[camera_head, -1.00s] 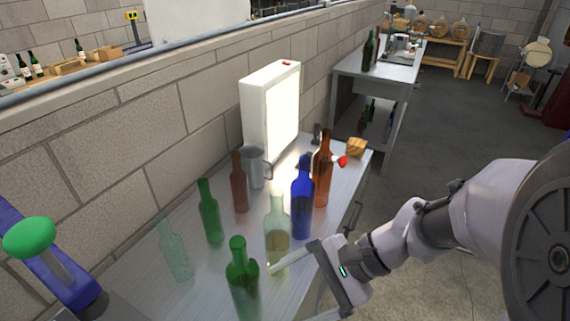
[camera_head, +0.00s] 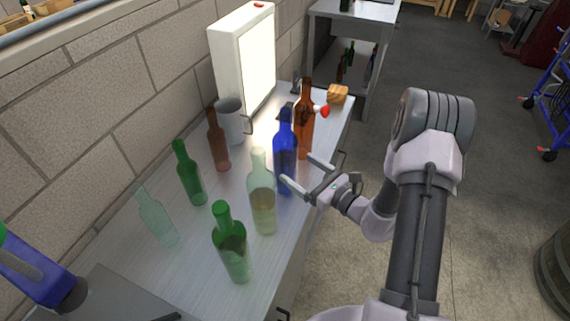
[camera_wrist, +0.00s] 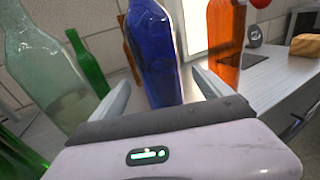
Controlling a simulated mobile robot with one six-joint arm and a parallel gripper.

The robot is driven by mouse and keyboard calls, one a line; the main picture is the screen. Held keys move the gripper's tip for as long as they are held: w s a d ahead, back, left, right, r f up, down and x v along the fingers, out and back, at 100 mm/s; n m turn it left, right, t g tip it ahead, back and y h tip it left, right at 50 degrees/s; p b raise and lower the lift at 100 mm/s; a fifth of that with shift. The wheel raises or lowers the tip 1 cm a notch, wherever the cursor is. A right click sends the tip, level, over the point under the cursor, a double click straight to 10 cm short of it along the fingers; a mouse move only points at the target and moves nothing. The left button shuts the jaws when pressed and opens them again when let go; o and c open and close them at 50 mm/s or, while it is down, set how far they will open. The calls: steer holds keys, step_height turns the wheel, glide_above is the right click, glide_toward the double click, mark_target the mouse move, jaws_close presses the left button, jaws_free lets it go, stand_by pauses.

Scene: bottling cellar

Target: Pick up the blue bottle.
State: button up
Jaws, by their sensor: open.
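The blue bottle (camera_head: 285,150) stands upright on the metal bench, among several other bottles. In the wrist view the blue bottle (camera_wrist: 154,52) stands just beyond my gripper, in line with the gap between the fingers. My gripper (camera_head: 307,172) is open and empty, with one finger towards each side of the bottle. In the wrist view the two fingers of my gripper (camera_wrist: 160,92) are spread apart. I cannot tell whether either finger touches the glass.
A clear bottle (camera_head: 262,195) stands close left of the blue one and an amber bottle (camera_head: 304,125) close behind right. Green bottles (camera_head: 188,175) and a brown bottle (camera_head: 217,142) stand further left. A lit white panel (camera_head: 259,58) and a grey jug (camera_head: 230,120) are behind. Open floor lies right.

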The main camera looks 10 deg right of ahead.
mark_target(285, 160)
steer(key=b+x, duration=0.1)
steer(key=x, duration=0.4)
steer(key=shift+w+a+f+b, duration=0.15)
steer(key=shift+a+f+b, duration=0.05)
steer(key=shift+a+b, duration=0.2)
steer(key=shift+w+a+r, duration=0.1)
steer(key=shift+w, duration=0.3)
jaws_close()
